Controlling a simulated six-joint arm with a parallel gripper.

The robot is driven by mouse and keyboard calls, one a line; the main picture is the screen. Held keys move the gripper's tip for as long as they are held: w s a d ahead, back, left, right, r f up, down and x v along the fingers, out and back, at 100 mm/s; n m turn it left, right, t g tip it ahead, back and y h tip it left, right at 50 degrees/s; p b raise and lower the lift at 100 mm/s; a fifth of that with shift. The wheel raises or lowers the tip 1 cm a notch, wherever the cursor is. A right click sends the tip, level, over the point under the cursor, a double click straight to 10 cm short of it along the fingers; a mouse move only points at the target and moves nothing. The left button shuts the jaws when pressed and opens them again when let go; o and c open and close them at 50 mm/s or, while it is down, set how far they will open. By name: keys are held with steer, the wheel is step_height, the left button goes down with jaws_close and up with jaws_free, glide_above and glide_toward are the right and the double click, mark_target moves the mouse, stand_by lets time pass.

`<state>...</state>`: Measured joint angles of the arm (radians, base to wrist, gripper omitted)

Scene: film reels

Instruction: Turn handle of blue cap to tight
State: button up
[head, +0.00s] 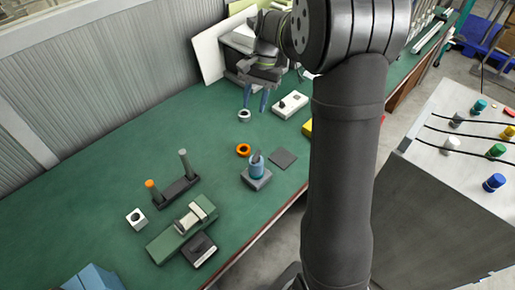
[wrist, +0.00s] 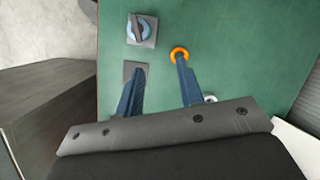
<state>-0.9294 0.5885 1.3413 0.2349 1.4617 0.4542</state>
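The blue cap (head: 257,171) sits on a grey square base on the green bench, with a dark handle (head: 257,156) on top. In the wrist view the blue cap (wrist: 147,22) is near the top, left of centre, and its dark bar handle (wrist: 138,30) runs roughly up and down the picture. I see no marking that tells tight from loose. My gripper (head: 255,108) is open and empty above the bench, farther back than the cap and apart from it. Its two blue fingers (wrist: 157,86) are spread in the wrist view.
A white ring-like part (head: 244,116) is below my fingers. A two-post stand (head: 175,190) and green fixture (head: 181,232) stand left.

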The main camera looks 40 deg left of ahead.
step_height(320, 180, up, 2)
steer(key=w+d+h, duration=0.1)
steer(key=w+d, duration=0.1)
steer(key=d, duration=0.1)
glide_toward(257, 155)
steer(key=x, duration=0.8)
steer(key=shift+a, duration=0.1)
jaws_close()
